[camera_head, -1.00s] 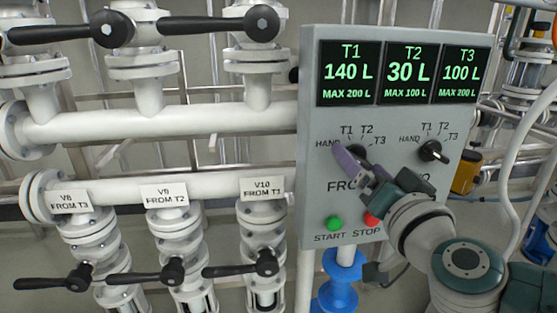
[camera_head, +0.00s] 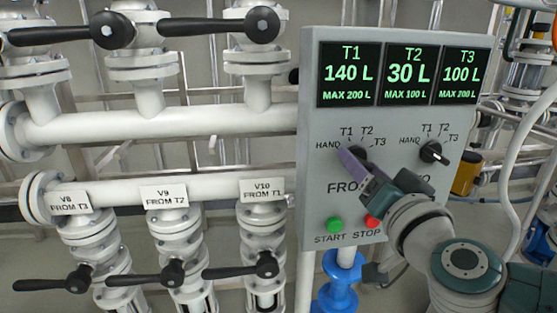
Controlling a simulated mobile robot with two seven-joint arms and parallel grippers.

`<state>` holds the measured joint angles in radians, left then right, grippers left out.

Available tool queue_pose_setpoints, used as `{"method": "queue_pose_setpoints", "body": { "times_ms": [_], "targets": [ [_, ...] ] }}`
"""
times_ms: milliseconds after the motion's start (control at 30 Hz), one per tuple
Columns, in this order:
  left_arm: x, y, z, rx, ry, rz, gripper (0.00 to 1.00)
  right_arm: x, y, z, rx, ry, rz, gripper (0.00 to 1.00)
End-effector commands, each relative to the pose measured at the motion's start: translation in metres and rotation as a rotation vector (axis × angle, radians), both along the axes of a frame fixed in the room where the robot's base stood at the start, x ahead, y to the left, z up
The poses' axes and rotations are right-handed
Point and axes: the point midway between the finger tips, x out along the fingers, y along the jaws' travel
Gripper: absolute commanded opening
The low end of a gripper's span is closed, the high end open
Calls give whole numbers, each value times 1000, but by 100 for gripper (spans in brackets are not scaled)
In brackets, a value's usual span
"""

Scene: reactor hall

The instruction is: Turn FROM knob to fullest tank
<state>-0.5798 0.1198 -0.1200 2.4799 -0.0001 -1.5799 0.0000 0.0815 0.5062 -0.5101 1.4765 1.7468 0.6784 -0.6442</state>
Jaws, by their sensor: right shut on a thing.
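The control panel (camera_head: 310,120) has three displays. T1 (camera_head: 349,72) reads 140 L of max 200 L, T2 (camera_head: 407,72) reads 30 L of max 100 L, and T3 (camera_head: 462,72) reads 100 L of max 200 L. The black FROM knob (camera_head: 358,153) has marks HAND, T1, T2 and T3 around it. My right gripper (camera_head: 350,163), with purple fingers, is shut on the FROM knob and hides much of it, so its exact pointing is hard to tell. My left gripper is not in view.
The TO knob (camera_head: 432,152) is right of my gripper. A green START button (camera_head: 334,224) and a red STOP button (camera_head: 372,221), partly hidden by my gripper, are below.

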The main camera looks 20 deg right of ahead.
Motion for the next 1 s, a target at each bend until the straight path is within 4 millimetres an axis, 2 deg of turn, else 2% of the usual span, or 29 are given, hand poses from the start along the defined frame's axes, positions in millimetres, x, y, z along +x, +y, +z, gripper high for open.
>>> {"method": "queue_pose_setpoints", "body": {
  "times_ms": [367,1000],
  "targets": [
    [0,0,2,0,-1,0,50,0,1,0,55,-13,0,7],
    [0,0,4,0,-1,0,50,0,0,-1,506,-120,0,7]
  ]
}}
